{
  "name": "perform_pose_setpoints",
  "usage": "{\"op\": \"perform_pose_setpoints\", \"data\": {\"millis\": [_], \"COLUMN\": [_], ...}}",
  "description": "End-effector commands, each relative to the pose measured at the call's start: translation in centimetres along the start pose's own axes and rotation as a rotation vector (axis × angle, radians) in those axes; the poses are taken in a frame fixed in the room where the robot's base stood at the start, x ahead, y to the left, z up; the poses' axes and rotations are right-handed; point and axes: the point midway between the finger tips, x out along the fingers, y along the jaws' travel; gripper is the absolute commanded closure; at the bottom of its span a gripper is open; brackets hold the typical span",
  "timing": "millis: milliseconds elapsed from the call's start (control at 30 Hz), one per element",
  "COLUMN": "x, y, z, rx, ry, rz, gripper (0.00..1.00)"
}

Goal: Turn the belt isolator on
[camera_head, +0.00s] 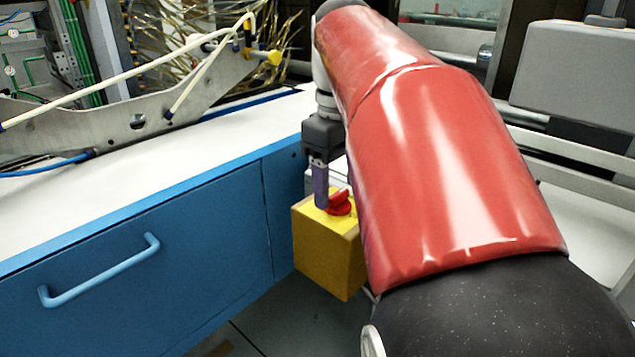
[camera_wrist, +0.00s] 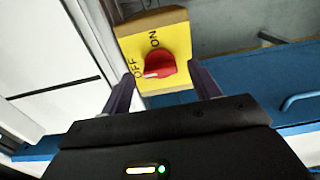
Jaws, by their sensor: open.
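The belt isolator is a yellow box (camera_head: 325,250) with a red rotary knob (camera_head: 340,203) on its top face, beside the blue cabinet. In the wrist view the yellow face (camera_wrist: 178,40) carries the words OFF and ON, and the red knob (camera_wrist: 160,66) has a white mark at its lower left, near OFF. My gripper (camera_head: 321,203) points down at the box in the head view. In the wrist view my gripper (camera_wrist: 160,80) is open, with one finger on each side of the knob. I cannot tell whether either finger touches it.
A blue cabinet (camera_head: 180,250) with a bar handle (camera_head: 100,270) and a white top (camera_head: 190,165) stands at the left of the box. A metal bracket with hoses (camera_head: 130,120) rests above it. My red-sleeved arm hides the area right of the box.

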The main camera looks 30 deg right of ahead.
Motion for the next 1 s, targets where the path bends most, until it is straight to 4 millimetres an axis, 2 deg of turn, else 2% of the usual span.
{"op": "perform_pose_setpoints", "data": {"millis": [100, 367, 700, 1000], "x": [0.79, 0.88, 0.86, 0.77], "y": [-0.02, -0.01, -0.02, -0.04], "z": [0.01, -0.01, -0.01, -0.02], "rx": [0.000, 0.000, 0.001, 0.032], "ry": [0.000, 0.001, 0.001, 0.001], "rz": [0.000, 0.000, 0.000, 0.000], "gripper": [0.38, 0.38, 0.81, 0.83]}}
